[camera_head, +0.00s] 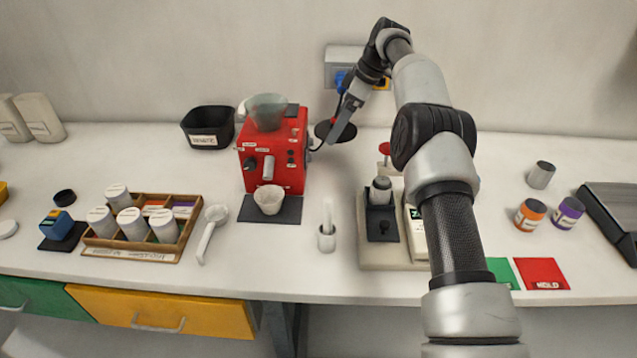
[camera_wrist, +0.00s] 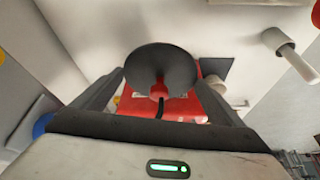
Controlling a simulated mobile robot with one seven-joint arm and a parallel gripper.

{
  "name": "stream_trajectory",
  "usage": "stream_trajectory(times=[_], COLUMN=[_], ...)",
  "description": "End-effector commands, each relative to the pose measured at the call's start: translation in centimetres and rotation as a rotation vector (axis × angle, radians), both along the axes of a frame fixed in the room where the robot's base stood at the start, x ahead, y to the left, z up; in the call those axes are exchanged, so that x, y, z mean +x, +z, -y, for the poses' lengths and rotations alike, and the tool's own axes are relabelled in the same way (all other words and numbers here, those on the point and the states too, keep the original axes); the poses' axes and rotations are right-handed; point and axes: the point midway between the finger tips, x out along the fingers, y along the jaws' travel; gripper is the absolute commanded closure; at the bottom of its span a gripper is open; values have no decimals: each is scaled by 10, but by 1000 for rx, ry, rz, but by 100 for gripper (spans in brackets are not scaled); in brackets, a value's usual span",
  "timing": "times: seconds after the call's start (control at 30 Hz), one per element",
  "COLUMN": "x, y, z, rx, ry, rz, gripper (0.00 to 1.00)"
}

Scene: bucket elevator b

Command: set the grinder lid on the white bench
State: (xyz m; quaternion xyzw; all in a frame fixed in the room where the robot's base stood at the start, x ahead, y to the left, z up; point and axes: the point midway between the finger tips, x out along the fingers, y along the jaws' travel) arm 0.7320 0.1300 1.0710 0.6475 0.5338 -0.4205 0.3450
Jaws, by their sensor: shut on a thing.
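The grinder lid is a dark round disc. In the head view the lid (camera_head: 323,130) shows just right of the red grinder (camera_head: 252,178), partly covered by my gripper (camera_head: 342,126). In the wrist view the lid (camera_wrist: 160,66) sits between the two fingers of my gripper (camera_wrist: 160,82), which is shut on it. A small red part shows just below the disc. The grinder's translucent hopper (camera_head: 266,112) has no lid on it. The white bench (camera_head: 345,280) runs below everything. The lid's height above it is hard to tell.
A black bin (camera_head: 207,128) stands left of the grinder. A grey wall box (camera_head: 343,58) is behind my gripper. A scale (camera_head: 385,265), a small white cup with a brush (camera_head: 327,240) and a wooden tray (camera_head: 180,240) stand nearer the front. Bare bench shows between grinder and scale.

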Motion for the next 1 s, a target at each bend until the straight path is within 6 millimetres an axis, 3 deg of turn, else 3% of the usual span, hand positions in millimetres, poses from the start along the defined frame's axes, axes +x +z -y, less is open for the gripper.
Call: stream_trajectory(times=[0.17,0.6,0.67,1.0], x=[-1,-1,0,-21], y=[-26,-133,-141,-137], z=[0,0,0,-6], rx=[0,-1,0,-1], ry=[3,2,2,2], rz=[-3,-2,-1,0], gripper=[31,31,31,31])
